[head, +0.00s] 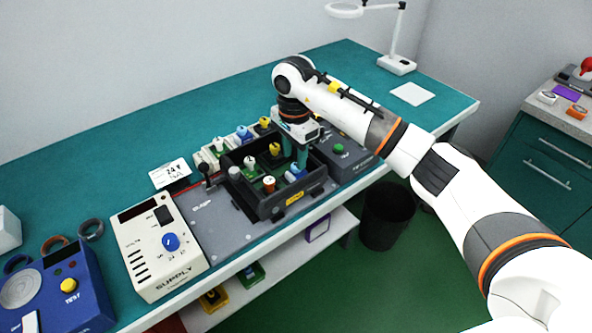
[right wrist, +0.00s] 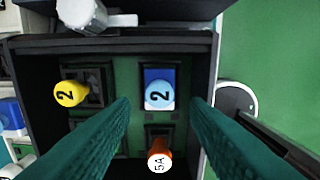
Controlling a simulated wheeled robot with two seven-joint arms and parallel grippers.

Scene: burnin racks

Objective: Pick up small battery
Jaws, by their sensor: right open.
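My right gripper (head: 296,158) is open above the black tray (head: 286,208), pointing down. In the right wrist view its two teal fingers (right wrist: 162,110) stand apart with nothing between their tips. A blue piece with a pale blue round top marked 2 (right wrist: 159,92) sits in a tray slot just beyond the fingertips, roughly in line with the gap. An orange piece with a white top marked 5A (right wrist: 158,160) is in the slot below it. A yellow-topped piece marked 2 (right wrist: 70,93) is to the left. No piece is clearly labelled as a battery. My left gripper is out of view.
The tray stands on a grey fixture (head: 214,228) on the teal bench. Other coloured pieces (head: 242,132) stand in a rack behind it. A white supply box (head: 154,252) is to the left, and a dark box with a green button (head: 340,150) to the right.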

